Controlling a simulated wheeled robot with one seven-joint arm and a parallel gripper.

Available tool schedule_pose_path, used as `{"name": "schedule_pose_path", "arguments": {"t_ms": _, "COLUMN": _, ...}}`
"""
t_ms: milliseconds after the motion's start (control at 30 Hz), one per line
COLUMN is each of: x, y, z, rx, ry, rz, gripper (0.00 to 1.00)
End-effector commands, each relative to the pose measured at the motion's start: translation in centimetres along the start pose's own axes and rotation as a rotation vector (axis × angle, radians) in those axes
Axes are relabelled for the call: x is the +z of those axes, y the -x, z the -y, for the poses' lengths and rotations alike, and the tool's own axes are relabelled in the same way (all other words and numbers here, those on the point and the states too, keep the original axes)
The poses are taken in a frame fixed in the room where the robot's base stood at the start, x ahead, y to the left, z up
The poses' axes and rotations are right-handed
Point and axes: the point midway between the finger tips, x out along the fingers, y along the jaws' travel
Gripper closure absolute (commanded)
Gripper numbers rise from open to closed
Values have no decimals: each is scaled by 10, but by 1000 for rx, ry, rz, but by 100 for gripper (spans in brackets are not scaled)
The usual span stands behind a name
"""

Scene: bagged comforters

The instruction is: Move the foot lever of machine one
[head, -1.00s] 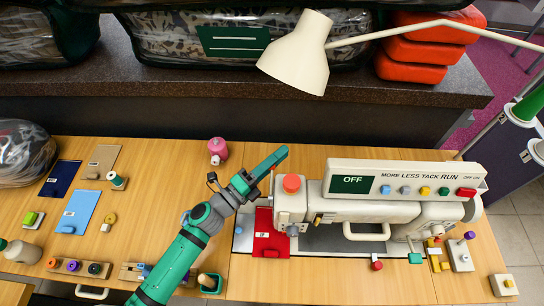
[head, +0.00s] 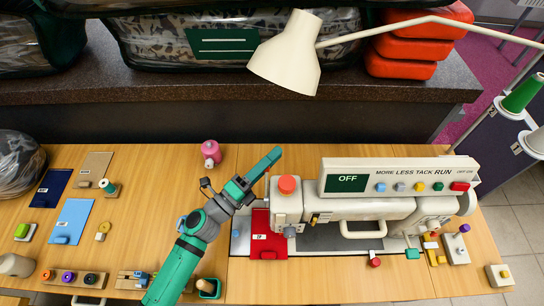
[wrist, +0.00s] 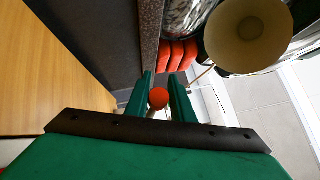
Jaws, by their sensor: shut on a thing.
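Machine one (head: 365,208) is a cream sewing machine whose panel (head: 348,179) reads OFF. A large orange-red knob (head: 287,184) tops its left end. My gripper (head: 272,160) reaches in from the lower left, just behind and left of that knob. In the wrist view my gripper (wrist: 160,92) has a small red ball (wrist: 158,98) between its two green fingers, with a short pale stem below it. This looks like the end of the foot lever. The rest of the lever is hidden by my fingers and the machine head.
A red cloth piece (head: 266,240) lies at the machine's left end. A pink spool (head: 211,152) stands left of my gripper. A cream lamp (head: 290,55) hangs above, before bagged comforters (head: 150,35) and red bundles (head: 400,65).

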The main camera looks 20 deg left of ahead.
Motion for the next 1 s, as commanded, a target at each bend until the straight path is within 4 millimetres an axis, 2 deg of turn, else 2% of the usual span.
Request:
{"name": "schedule_pose_path", "arguments": {"t_ms": 33, "x": 0, "y": 0, "z": 13, "rx": -23, "ry": -9, "rz": -6, "gripper": 76}}
{"name": "schedule_pose_path", "arguments": {"t_ms": 100, "x": 0, "y": -1, "z": 14, "rx": -23, "ry": -9, "rz": -7, "gripper": 63}}
{"name": "schedule_pose_path", "arguments": {"t_ms": 767, "x": -2, "y": -1, "z": 9, "rx": -16, "ry": -5, "rz": -7, "gripper": 63}}
{"name": "schedule_pose_path", "arguments": {"t_ms": 867, "x": -1, "y": 4, "z": 8, "rx": -15, "ry": -5, "rz": -6, "gripper": 63}}
{"name": "schedule_pose_path", "arguments": {"t_ms": 1000, "x": 0, "y": 21, "z": 8, "rx": -13, "ry": -6, "rz": -3, "gripper": 63}}
